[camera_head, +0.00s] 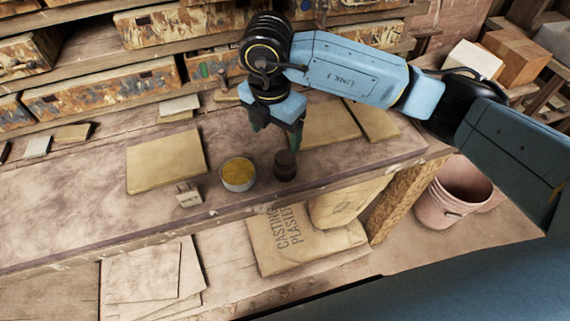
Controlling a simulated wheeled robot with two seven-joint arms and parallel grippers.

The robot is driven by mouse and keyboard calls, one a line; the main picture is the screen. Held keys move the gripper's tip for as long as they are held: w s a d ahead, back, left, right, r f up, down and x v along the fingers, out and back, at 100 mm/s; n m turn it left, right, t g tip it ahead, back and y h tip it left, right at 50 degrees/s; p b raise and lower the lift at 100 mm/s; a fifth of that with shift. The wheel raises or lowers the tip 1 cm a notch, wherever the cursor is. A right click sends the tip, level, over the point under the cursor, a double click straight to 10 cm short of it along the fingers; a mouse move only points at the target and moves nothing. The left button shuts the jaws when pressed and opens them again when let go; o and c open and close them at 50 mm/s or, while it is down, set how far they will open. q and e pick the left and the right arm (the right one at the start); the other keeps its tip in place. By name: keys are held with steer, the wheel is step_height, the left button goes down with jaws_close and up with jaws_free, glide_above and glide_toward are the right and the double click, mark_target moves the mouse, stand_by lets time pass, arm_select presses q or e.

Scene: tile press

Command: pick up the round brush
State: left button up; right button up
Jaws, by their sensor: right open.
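A dark, short, round object (285,167), which looks like the round brush, stands on the bench near its front edge. My right gripper (276,139) points down just above and behind it in the head view. Its jaws are open, with dark green fingertips. The top of the round object lies close to the fingers; I cannot tell whether they touch it. My left gripper is out of view.
A round tin with yellow contents (238,175) stands just left of the dark object. A small pale block (188,195) and a tan board (165,161) lie further left. More boards (330,123) lie behind on the right. Plaster bags (300,240) lie below the bench (70,215).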

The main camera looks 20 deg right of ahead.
mark_target(285, 156)
steer(key=shift+h, duration=0.4)
steer(key=f, duration=0.2)
steer(key=d+f, duration=0.1)
steer(key=f, duration=0.1)
steer(key=w+d+f, duration=0.1)
steer(key=f, duration=0.2)
steer(key=shift+w+d+f+p, duration=0.1)
steer(key=shift+d+f+p, duration=0.05)
steer(key=shift+f, duration=0.85)
steer(key=shift+w+d+f+p, duration=0.1)
steer(key=shift+w+f, duration=0.05)
steer(key=shift+f, duration=0.8)
steer(key=shift+w+d+f+p, duration=0.1)
steer(key=shift+d+f+p, duration=0.05)
steer(key=shift+f, duration=0.85)
steer(key=shift+c, duration=0.5)
steer(key=c, duration=1)
steer(key=shift+r, duration=0.1)
step_height(285, 156, up, 10)
steer(key=shift+f, duration=0.1)
